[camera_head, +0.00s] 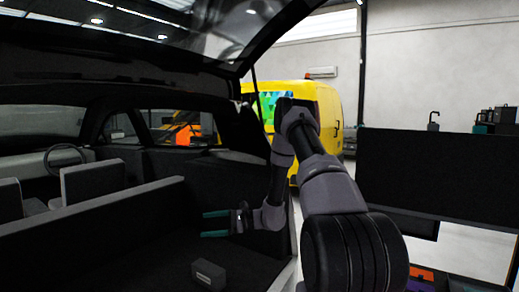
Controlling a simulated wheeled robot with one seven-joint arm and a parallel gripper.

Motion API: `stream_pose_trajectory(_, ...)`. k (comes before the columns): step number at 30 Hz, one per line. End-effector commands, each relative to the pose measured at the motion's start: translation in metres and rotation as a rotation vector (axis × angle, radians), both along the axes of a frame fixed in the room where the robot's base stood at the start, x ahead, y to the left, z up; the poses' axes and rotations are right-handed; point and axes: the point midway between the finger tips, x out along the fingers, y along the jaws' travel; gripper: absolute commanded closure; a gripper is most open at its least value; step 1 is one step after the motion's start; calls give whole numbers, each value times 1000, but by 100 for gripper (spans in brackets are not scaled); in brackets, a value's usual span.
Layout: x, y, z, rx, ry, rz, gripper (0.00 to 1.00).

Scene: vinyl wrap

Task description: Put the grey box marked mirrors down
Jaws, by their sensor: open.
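A small dark grey box (208,276) lies on the dark floor of the open car boot, near the bottom of the view. It looks flat on that floor, and no marking on it is readable from here. My gripper (213,224) has teal fingers that point left and stand apart, with nothing between them. It hangs inside the boot above the box in the picture, with a clear gap between them.
The car's raised tailgate (130,60) is overhead, and the light-edged rear seat back (100,215) bounds the boot. A dark panel (440,175) stands at right, with orange and purple items (421,277) below it. A yellow van (325,105) is parked behind.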

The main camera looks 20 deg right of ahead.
Motion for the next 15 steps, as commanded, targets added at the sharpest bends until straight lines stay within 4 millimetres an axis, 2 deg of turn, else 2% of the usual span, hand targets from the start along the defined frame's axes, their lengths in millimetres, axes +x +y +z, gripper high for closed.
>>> stream_pose_trajectory(1, -8, 7, 30, -53, -37, 64, 0)
stream_pose_trajectory(6, -46, 23, 100, -239, -128, 248, 0)
stream_pose_trajectory(15, -129, 26, 195, -620, -309, 476, 0)
